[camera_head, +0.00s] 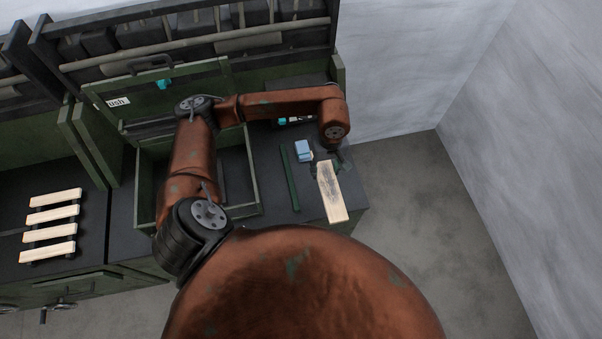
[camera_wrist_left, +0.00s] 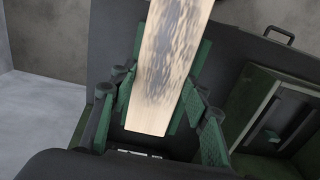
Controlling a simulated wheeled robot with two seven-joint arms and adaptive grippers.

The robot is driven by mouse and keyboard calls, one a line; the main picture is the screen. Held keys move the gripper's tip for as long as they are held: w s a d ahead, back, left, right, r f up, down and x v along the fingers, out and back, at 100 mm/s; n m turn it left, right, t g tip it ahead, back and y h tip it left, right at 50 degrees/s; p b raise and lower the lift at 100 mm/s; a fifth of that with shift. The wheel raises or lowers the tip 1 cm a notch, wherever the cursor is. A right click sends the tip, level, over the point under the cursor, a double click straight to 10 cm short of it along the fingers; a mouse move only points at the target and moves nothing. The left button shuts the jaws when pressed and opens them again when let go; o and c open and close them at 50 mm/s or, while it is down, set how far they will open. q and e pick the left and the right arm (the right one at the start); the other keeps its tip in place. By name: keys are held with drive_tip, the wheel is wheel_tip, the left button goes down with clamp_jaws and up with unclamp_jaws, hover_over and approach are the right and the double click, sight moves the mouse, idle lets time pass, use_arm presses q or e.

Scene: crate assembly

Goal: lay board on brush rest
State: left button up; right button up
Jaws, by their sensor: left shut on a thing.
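A pale wooden board (camera_head: 331,193) with dark smudges on its face is held by my left gripper (camera_head: 326,160) near the right end of the dark bench. In the left wrist view the board (camera_wrist_left: 168,65) runs lengthwise between the green fingers, which are shut on it. A narrow dark green bar (camera_head: 290,178) lies on the bench to the left of the board, apart from it. I cannot tell whether this bar is part of the brush rest, or whether the board touches anything below. My right gripper is not in view.
A small light-blue block (camera_head: 303,151) lies between bar and board. A green open crate (camera_head: 252,172) stands left of the bar, below a panel (camera_head: 195,92) with a label partly reading "ush". Several pale slats (camera_head: 50,230) lie on the left bench. Open floor lies right of the bench.

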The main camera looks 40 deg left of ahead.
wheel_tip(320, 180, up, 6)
drive_tip(key=p, duration=0.5)
use_arm(q)
drive_tip(key=s+a+f+n+b, duration=0.1)
drive_tip(key=a+f+n, duration=0.1)
drive_tip(key=f+n, duration=0.3)
drive_tip(key=a+f+n+b, duration=0.1)
drive_tip(key=a+f+n, duration=0.2)
drive_tip(key=f+n, duration=0.2)
drive_tip(key=s+a+f+n+b, duration=0.1)
drive_tip(key=a+f+n, duration=0.1)
drive_tip(key=f+n, duration=0.3)
drive_tip(key=shift+s+a+n+b, duration=0.1)
drive_tip(key=shift+s+n+b, duration=0.1)
drive_tip(key=shift+n, duration=0.55)
drive_tip(key=shift+s+a+n+b, duration=0.1)
drive_tip(key=shift+n+b, duration=0.05)
drive_tip(key=shift+n, duration=0.6)
drive_tip(key=shift+f+b, duration=0.45)
drive_tip(key=shift+f, duration=0.1)
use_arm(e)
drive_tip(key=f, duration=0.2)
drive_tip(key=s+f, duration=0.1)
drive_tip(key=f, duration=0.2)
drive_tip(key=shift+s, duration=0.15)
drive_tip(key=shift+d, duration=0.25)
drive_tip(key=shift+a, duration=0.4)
